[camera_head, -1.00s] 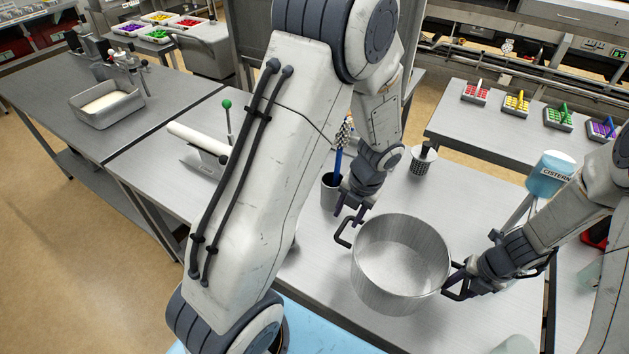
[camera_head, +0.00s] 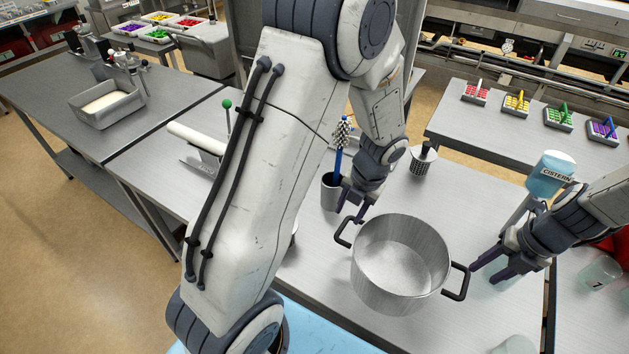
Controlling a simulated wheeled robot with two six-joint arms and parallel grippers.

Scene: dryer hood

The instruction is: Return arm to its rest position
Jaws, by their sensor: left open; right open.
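My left gripper (camera_head: 354,208) is open just above and behind the left handle of a large metal pot (camera_head: 402,258). It holds nothing. My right gripper (camera_head: 484,274) is open and empty to the right of the pot, with its fingers pointing left, close to the pot's right handle (camera_head: 457,282). The pot stands upright on the steel table (camera_head: 330,268), and its inside looks empty. My large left arm covers part of the table.
A cup holding a blue-handled brush (camera_head: 330,192) stands behind my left gripper. A perforated metal cup (camera_head: 423,160) stands further back. A blue container marked CISTERN (camera_head: 550,174) and clear beakers (camera_head: 600,272) are near my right arm.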

